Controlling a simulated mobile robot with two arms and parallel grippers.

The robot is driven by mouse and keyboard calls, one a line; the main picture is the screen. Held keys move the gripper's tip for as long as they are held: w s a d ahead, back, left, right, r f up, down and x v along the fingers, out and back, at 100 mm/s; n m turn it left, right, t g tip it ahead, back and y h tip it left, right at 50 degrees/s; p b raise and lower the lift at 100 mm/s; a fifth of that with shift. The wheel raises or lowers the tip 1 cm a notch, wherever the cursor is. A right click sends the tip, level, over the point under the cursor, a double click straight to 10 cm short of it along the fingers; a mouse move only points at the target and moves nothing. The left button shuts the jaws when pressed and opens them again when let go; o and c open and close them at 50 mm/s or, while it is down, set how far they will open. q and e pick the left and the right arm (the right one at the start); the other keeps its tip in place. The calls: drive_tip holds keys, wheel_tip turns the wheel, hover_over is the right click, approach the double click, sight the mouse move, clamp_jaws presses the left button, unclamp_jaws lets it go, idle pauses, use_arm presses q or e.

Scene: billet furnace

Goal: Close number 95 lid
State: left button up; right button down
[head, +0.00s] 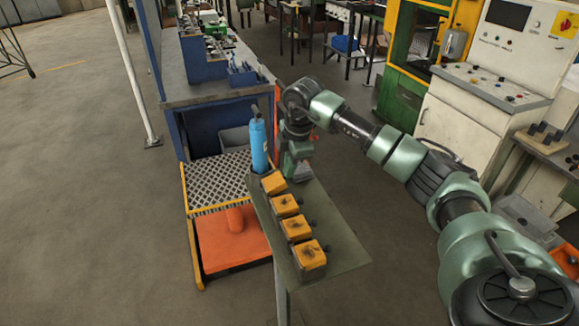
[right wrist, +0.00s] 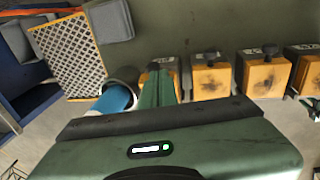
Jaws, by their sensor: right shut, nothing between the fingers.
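Several yellow boxes with dark knobs stand in a row on a narrow green table (head: 338,262). The nearest box (head: 309,256), the middle ones (head: 296,229) (head: 285,205) and the farthest box (head: 273,183) show in the head view. The farthest box's top looks tilted, unlike the others. Number labels show on the boxes in the right wrist view (right wrist: 211,78), too small to read surely. My right gripper (head: 300,172) is shut and empty beside the farthest box; its fingers (right wrist: 158,85) partly cover that box in the wrist view. My left gripper is out of view.
A blue bottle (head: 259,146) stands at the table's far end, close to my right gripper. A yellow-edged grating (head: 217,180) and an orange panel (head: 232,245) lie left of the table. A blue workbench (head: 210,90) is behind. Open floor lies at the left.

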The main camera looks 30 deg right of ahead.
drive_tip(key=f+y+b, duration=0.1)
drive_tip(key=d+f+y+b, duration=0.1)
drive_tip(key=d+f+b, duration=0.1)
drive_tip(key=shift+s+t+y, duration=0.25)
drive_tip(key=shift+t+y, duration=0.05)
drive_tip(key=shift+y, duration=0.1)
drive_tip(key=shift+a, duration=0.1)
drive_tip(key=shift+a+r, duration=0.1)
